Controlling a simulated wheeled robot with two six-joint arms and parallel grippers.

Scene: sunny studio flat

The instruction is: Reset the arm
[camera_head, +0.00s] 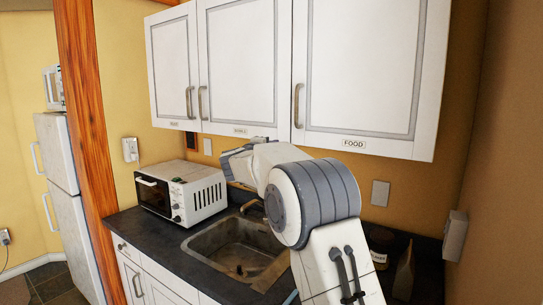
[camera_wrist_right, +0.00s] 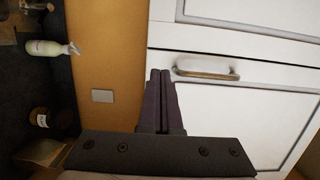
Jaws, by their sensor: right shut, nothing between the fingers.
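My right arm rises from the lower right of the head view and bends over the sink. Its gripper (camera_head: 232,161) is held in the air below the wall cabinets. In the right wrist view the two dark fingers of the right gripper (camera_wrist_right: 160,74) lie together, shut and empty. They point toward a white cabinet door with a metal handle (camera_wrist_right: 206,74), with no contact visible. My left gripper is in neither view.
White wall cabinets (camera_head: 245,65) hang above. A microwave (camera_head: 182,190) stands left of the sink (camera_head: 232,248) on the dark counter. A spray bottle (camera_wrist_right: 50,48) and a jar (camera_wrist_right: 40,117) show in the wrist view. A fridge (camera_head: 72,215) stands far left.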

